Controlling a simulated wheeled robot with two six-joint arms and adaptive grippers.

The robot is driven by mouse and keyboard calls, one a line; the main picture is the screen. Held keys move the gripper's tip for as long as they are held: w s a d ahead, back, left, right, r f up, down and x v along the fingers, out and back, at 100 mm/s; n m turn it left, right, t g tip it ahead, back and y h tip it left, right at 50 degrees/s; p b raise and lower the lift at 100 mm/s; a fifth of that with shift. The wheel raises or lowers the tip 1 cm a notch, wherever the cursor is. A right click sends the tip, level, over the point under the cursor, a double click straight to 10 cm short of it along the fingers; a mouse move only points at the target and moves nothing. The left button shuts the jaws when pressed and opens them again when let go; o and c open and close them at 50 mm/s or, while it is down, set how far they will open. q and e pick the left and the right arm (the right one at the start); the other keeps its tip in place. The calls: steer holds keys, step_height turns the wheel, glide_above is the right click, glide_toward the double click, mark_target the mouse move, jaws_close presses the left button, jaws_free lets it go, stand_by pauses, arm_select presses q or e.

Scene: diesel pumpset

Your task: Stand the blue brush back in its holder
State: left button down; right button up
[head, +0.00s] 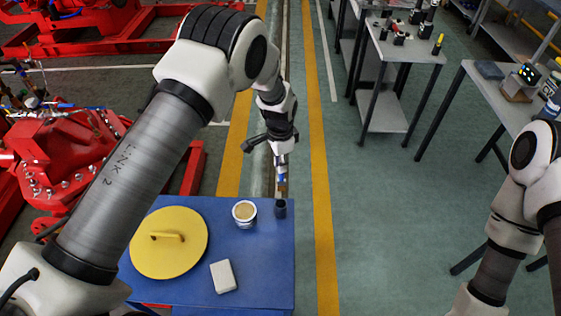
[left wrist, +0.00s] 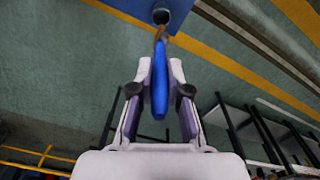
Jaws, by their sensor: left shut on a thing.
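The blue brush (left wrist: 160,85) is held between the fingers of my left gripper (left wrist: 160,68), which is shut on its handle. In the head view my left gripper (head: 281,160) points down beyond the far right corner of the blue table, and the brush (head: 282,179) hangs below it with its brown end down. The dark holder (head: 280,208) stands upright at that corner. In the left wrist view the brown end points toward the holder (left wrist: 161,15) and looks close to its mouth, outside it. My right gripper is out of view.
The blue table (head: 262,270) also carries a yellow round lid (head: 168,259) with a handle, a white tub (head: 244,212) with tan contents, and a white block (head: 223,277). Red machinery (head: 65,160) stands at the left. Grey benches (head: 400,50) stand at the right.

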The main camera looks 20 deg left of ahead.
mark_target(280, 180)
arm_select(q)
step_height(280, 180, down, 12)
steer(key=b, duration=0.8)
steer(key=shift+a, duration=0.15)
steer(key=shift+f+b, duration=0.95)
steer(key=shift+f, duration=0.45)
steer(key=c, duration=1.1)
jaws_free()
steer(key=shift+o, duration=0.2)
steer(key=shift+r, duration=0.1)
steer(key=shift+r+p, duration=3.1)
steer(key=shift+r, duration=1.4)
steer(key=shift+f, duration=0.1)
